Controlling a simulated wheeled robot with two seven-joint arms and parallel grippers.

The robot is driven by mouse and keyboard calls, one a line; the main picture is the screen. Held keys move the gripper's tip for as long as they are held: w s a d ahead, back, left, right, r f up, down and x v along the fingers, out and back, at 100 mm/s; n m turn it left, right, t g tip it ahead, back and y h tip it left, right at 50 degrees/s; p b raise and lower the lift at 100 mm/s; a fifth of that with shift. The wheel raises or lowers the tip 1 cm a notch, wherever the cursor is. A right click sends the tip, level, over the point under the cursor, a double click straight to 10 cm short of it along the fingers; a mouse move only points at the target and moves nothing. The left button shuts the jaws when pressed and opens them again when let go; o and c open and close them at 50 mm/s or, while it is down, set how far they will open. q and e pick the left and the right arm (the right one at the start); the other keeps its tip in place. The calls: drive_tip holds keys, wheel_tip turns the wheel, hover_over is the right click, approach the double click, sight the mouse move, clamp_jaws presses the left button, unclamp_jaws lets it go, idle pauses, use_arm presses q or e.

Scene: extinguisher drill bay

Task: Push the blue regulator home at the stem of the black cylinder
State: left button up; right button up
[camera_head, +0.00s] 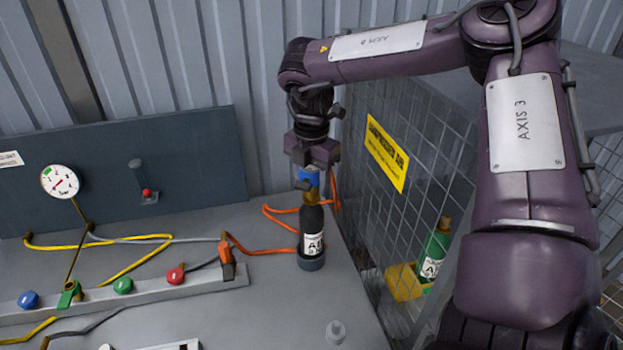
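The black cylinder (312,228) stands upright in a dark ring-shaped holder (311,262) near the right end of the grey bench. It has a white label and a brass-coloured stem (311,195) on top. The blue regulator (308,176) is at the top of that stem, right under my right gripper (311,164). My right gripper points down and appears shut on the regulator; its fingers partly hide it. I cannot tell whether the regulator is fully seated on the stem. My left gripper is not in view.
An orange hose (268,250) runs beside the cylinder. A wire cage (400,215) with a yellow sign (387,152) stands close on the right, holding a green cylinder (434,254). A rail with coloured knobs (125,286) and a gauge (60,181) are on the left.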

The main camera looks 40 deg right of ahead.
drive_tip(key=shift+f+b, duration=0.6)
drive_tip(key=shift+f, duration=0.15)
idle(0.4)
drive_tip(key=o, duration=1.1)
drive_tip(key=shift+r, duration=0.4)
wheel_tip(320, 180, up, 7)
drive_tip(key=shift+r+b, duration=0.1)
drive_tip(key=shift+b, duration=0.45)
